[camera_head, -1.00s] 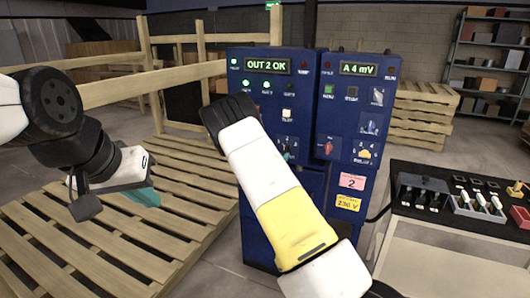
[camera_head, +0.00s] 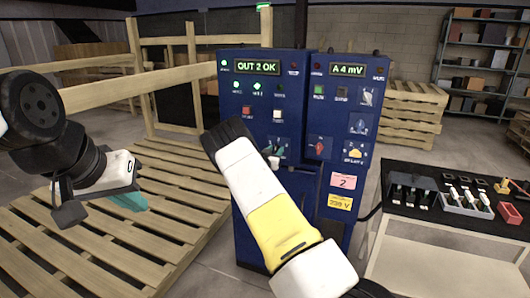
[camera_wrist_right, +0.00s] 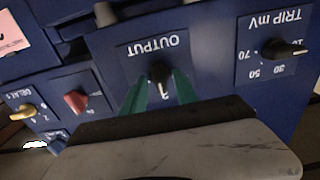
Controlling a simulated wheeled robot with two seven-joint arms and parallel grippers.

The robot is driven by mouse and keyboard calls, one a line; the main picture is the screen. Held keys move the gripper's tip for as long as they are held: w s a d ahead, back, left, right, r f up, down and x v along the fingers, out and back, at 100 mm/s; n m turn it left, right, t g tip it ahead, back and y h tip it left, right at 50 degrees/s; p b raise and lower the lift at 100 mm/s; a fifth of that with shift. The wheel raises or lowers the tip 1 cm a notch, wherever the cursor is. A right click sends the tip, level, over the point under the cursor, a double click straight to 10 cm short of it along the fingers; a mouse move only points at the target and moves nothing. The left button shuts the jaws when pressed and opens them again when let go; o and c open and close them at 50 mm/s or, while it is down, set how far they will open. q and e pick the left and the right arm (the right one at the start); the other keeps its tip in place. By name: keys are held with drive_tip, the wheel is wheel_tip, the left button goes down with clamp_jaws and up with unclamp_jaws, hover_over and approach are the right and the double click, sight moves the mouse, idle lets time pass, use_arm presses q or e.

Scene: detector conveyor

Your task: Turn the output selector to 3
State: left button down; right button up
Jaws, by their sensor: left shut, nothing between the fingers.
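The output selector (camera_wrist_right: 160,76) is a dark knob under an OUTPUT label, seen upside down in the right wrist view. A 2 shows beside it, and the knob appears to point toward it. My right gripper (camera_wrist_right: 160,85) has its two teal fingers apart, one on each side of the knob; contact is not clear. In the head view the right gripper (camera_head: 276,156) is at the blue cabinet (camera_head: 270,225), its fingers mostly hidden. The display (camera_head: 257,68) reads OUT 2 OK. My left gripper (camera_head: 132,201) is shut and empty over the pallet, away from the cabinet.
A TRIP mV knob (camera_wrist_right: 280,50), a red knob (camera_wrist_right: 76,101) and a yellow knob (camera_wrist_right: 22,112) are near the selector. A wooden pallet (camera_head: 130,245) lies left of the cabinet. A bench (camera_head: 450,225) with trays stands at the right.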

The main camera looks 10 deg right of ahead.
drive_tip(key=shift+c, duration=0.3)
clamp_jaws()
drive_tip(key=shift+m, duration=0.4)
drive_tip(key=m, duration=0.4)
drive_tip(key=shift+s+d+m, duration=0.1)
drive_tip(key=shift+d+m, duration=0.1)
drive_tip(key=shift+m, duration=0.1)
drive_tip(key=m, duration=0.6)
drive_tip(key=shift+f+m, duration=0.1)
drive_tip(key=shift+m, duration=0.3)
